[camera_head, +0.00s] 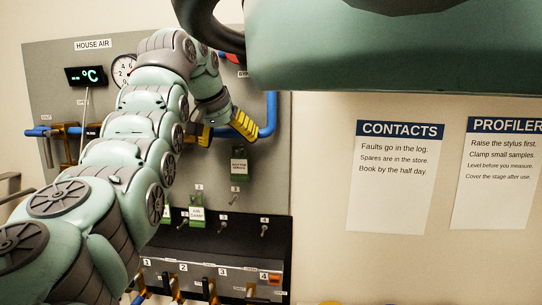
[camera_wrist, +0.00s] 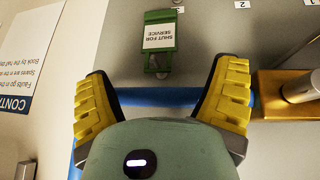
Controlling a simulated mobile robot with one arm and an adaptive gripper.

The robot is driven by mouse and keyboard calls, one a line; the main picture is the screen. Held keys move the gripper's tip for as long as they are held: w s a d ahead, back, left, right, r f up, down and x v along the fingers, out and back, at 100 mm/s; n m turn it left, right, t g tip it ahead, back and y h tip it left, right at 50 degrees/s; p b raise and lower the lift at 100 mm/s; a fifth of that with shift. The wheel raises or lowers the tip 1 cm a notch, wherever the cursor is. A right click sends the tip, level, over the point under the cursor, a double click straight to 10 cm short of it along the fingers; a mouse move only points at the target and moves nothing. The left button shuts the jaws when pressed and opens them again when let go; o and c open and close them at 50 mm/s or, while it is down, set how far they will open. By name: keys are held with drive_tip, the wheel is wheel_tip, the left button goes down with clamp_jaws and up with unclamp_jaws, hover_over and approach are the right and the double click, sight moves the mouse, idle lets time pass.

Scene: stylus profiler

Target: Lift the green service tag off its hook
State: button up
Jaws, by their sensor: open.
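The green service tag (camera_head: 239,167) hangs on the grey panel below the blue pipe, right of the arm. In the wrist view the tag (camera_wrist: 158,62) appears upside down, its white label reading "SHUT FOR SERVICE". My gripper (camera_head: 222,128) is at the blue pipe, above the tag. In the wrist view my gripper (camera_wrist: 161,88) has its yellow fingers spread wide and empty, the tag beyond them and roughly centred between them. The tag is apart from both fingers. Its hook cannot be clearly made out.
A blue pipe (camera_wrist: 155,97) crosses behind the fingers, with a brass fitting (camera_wrist: 285,92) close to the right finger. Below the tag are several small hooks and another green tag (camera_head: 197,211). A black manifold (camera_head: 240,250) stands below. Notices (camera_head: 395,180) hang on the right wall.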

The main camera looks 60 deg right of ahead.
sight(239, 160)
drive_tip(key=shift+s+d+f+p, duration=0.1)
drive_tip(key=shift+d+f+p, duration=0.4)
drive_tip(key=shift+p, duration=0.6)
drive_tip(key=p+x, duration=0.3)
drive_tip(key=x, duration=0.1)
drive_tip(key=shift+s+a+p, duration=0.1)
drive_tip(key=shift+p, duration=0.3)
drive_tip(key=shift+p+x, duration=0.45)
drive_tip(key=shift+x, duration=0.4)
drive_tip(key=shift+a+f, duration=0.1)
drive_tip(key=c, duration=1.4)
drive_tip(key=shift+c, duration=0.2)
drive_tip(key=shift+r+b, duration=0.55)
drive_tip(key=shift+b, duration=0.1)
drive_tip(key=shift+a+f+b, duration=0.1)
drive_tip(key=shift+a+b, duration=0.05)
drive_tip(key=shift+b, duration=0.25)
